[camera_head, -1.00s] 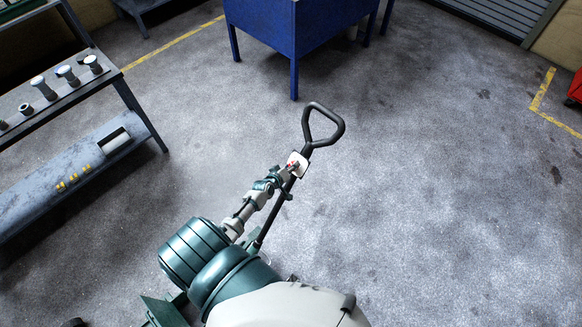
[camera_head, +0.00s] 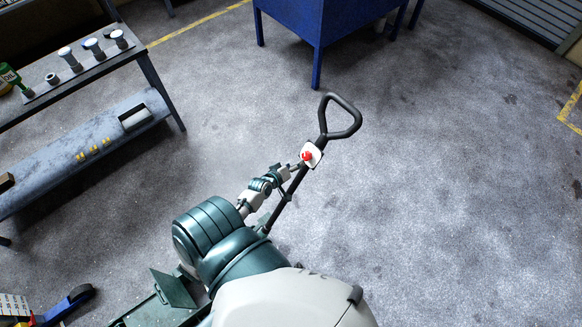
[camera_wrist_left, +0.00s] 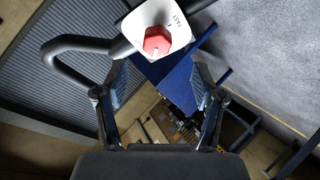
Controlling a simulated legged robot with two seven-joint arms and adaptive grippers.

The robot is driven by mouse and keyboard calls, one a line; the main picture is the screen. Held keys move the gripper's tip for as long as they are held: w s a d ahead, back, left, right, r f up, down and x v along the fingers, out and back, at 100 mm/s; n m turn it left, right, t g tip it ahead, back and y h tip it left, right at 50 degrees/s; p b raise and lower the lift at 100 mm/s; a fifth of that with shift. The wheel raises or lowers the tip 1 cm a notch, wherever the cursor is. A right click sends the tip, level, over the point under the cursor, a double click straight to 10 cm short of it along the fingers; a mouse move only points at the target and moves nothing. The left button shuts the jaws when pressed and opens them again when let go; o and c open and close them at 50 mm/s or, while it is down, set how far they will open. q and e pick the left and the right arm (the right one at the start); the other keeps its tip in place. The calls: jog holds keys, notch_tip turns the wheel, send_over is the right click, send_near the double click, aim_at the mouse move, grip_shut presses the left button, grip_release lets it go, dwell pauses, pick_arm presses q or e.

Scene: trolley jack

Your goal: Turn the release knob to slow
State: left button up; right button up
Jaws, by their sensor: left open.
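The red release knob (camera_head: 306,156) sits on a white plate (camera_head: 317,149) partway up the black jack handle (camera_head: 289,200), below its loop grip. In the left wrist view the knob (camera_wrist_left: 157,40) is a faceted red cap with a pale mark on its lower side. The white plate (camera_wrist_left: 147,14) there carries the lettering FAST; other lettering is not readable. My left gripper (camera_head: 291,167) is beside the handle, just left of and below the knob. In the wrist view its fingers (camera_wrist_left: 160,78) are spread and empty, with the knob beyond the tips. My right gripper is not seen.
A blue cabinet (camera_head: 320,28) stands at the back. A grey workbench (camera_head: 90,72) with several bolt-like parts is at the left. A blue-ended item (camera_head: 68,303) lies at lower left. The floor right of the handle is clear.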

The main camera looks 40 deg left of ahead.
aim_at(306, 157)
pick_arm(q)
jog(key=shift+v, duration=1.05)
jog(key=s+f+m+t+b, duration=0.5)
jog(key=s+m+b, duration=0.2)
jog(key=m+b, duration=0.25)
jog(key=shift+n+h, duration=0.4)
jog(key=shift+n, duration=0.05)
jog(key=w, duration=1)
jog(key=w+a+b, duration=0.1)
jog(key=w, duration=0.5)
jog(key=shift+f, duration=0.1)
jog(key=shift+w, duration=0.55)
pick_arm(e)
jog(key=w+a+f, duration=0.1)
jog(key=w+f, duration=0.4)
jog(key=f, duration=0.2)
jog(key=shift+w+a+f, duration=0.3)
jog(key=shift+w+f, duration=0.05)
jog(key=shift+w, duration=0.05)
